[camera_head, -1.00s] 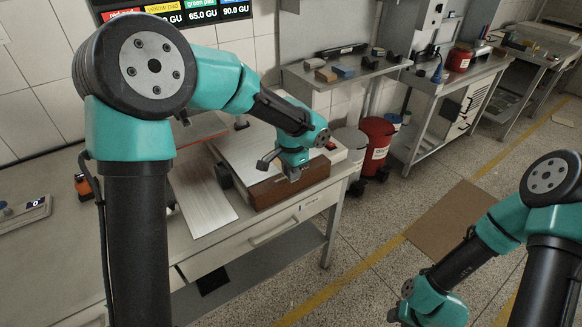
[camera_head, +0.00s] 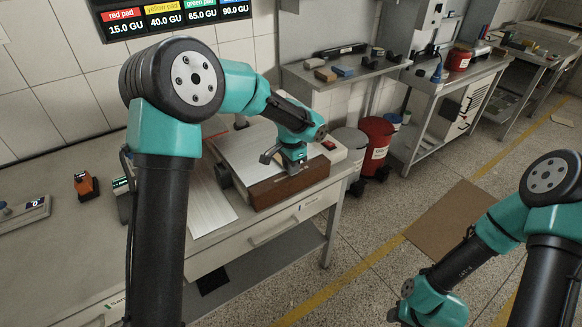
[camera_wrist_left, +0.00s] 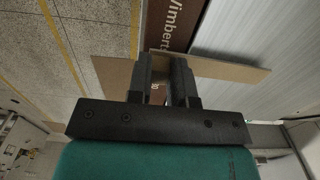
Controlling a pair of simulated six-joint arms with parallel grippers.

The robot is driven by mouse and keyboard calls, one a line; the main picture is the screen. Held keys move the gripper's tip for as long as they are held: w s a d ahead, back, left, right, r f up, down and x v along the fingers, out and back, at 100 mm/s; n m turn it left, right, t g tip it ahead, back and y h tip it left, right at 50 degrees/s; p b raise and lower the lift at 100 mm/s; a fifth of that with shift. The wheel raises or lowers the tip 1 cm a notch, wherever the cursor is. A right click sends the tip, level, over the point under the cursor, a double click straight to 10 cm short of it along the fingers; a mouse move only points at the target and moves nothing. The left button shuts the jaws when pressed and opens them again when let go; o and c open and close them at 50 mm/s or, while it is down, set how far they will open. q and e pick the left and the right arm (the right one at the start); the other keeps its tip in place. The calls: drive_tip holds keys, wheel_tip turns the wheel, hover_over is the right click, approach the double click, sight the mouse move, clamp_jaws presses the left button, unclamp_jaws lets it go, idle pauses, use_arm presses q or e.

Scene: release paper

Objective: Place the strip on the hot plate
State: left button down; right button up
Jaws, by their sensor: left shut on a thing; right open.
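The hot plate (camera_head: 284,190) is a low box with a pale flat top and a brown lettered front, near the table's right end. Its pale top (camera_wrist_left: 250,28) and brown front (camera_wrist_left: 178,18) also show in the left wrist view. My left gripper (camera_wrist_left: 165,62) is shut on a thin tan strip (camera_wrist_left: 232,67), which sticks out on both sides of the fingers. Whether the strip touches the plate, I cannot tell. My right gripper's jaws are out of view.
A long pale panel (camera_head: 210,205) lies on the table left of the hot plate. A small orange device (camera_head: 86,185) stands further left. A red button (camera_head: 328,145) is at the plate's right end. The table's front edge is just before the plate.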

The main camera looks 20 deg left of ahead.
use_arm(q)
drive_tip(key=shift+f, duration=0.3)
drive_tip(key=shift+f, duration=0.1)
drive_tip(key=c, duration=1)
unclamp_jaws()
wheel_tip(320, 180, up, 12)
drive_tip(key=shift+r, duration=0.1)
